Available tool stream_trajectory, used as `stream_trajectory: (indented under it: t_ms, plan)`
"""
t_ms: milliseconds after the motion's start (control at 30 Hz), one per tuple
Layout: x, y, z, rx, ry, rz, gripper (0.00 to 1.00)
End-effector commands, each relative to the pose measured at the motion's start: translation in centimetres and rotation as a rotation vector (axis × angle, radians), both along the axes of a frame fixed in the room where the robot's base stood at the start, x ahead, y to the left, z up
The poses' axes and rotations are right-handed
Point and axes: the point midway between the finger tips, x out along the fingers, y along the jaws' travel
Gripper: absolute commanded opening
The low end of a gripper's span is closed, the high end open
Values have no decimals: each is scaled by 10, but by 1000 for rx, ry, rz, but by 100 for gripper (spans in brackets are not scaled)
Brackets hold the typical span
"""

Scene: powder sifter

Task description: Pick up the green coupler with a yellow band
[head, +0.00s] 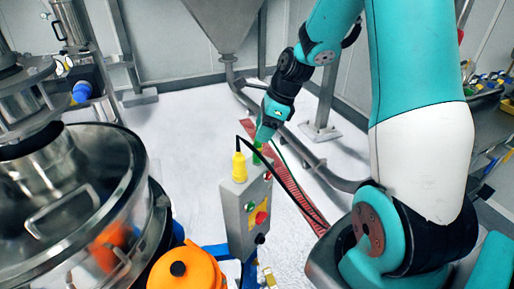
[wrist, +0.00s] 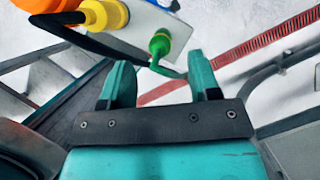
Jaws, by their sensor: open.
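The green coupler (head: 256,159) stands on top of a grey control box (head: 236,212), to the right of a yellow connector (head: 239,168).
The yellow connector (wrist: 106,15) with its thick black cable sits close beside the coupler. The box has a red button (head: 261,217).

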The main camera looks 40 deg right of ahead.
Motion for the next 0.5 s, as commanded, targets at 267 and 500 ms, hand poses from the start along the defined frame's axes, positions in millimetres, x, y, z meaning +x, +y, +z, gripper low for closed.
stream_trajectory:
  t_ms: [267, 500]
  plan:
    - [4, 6, -20, 1, 1, 2, 56]
    - [7, 11, -54, 0, 2, 3, 56]
